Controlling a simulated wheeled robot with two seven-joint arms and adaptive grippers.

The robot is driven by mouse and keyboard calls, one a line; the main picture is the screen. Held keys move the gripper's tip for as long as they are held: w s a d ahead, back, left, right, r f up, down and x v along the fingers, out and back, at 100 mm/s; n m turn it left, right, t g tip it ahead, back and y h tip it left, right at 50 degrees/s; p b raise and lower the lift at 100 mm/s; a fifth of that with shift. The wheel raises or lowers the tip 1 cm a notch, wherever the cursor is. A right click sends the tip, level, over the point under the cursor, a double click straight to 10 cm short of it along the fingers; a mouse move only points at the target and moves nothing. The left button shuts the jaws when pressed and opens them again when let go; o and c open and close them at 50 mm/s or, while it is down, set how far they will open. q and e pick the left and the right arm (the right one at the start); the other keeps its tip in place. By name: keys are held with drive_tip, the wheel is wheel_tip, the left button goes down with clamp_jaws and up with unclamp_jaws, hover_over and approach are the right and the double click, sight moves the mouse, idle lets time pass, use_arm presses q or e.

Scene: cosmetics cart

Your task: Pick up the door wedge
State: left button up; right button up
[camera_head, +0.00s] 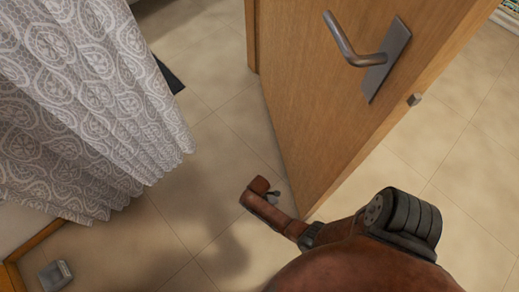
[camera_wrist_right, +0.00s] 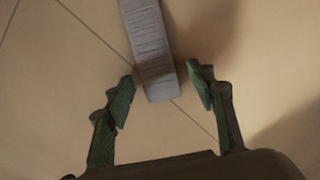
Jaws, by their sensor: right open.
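The door wedge (camera_wrist_right: 151,45) shows in the right wrist view as a long grey block with a ridged top, lying on the tiled floor. Its near end sits between the fingertips of my right gripper (camera_wrist_right: 162,78), which is open. A finger stands on each side, and I cannot tell whether either touches the wedge. The far end runs out of the top of that view. In the head view my right arm reaches down beside the door's lower edge, and its hand largely hides the floor there; I cannot make out the wedge clearly. My left gripper is not in view.
A wooden door (camera_head: 330,105) with a metal handle (camera_head: 360,50) stands ajar close to my right arm. A patterned curtain (camera_head: 85,100) hangs at the left. A small grey object (camera_head: 55,275) lies at the bottom left. Tiled floor between curtain and door is clear.

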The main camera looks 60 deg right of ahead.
drive_tip(key=shift+f, duration=0.2)
drive_tip(key=shift+c, duration=0.4)
drive_tip(key=c, duration=1.2)
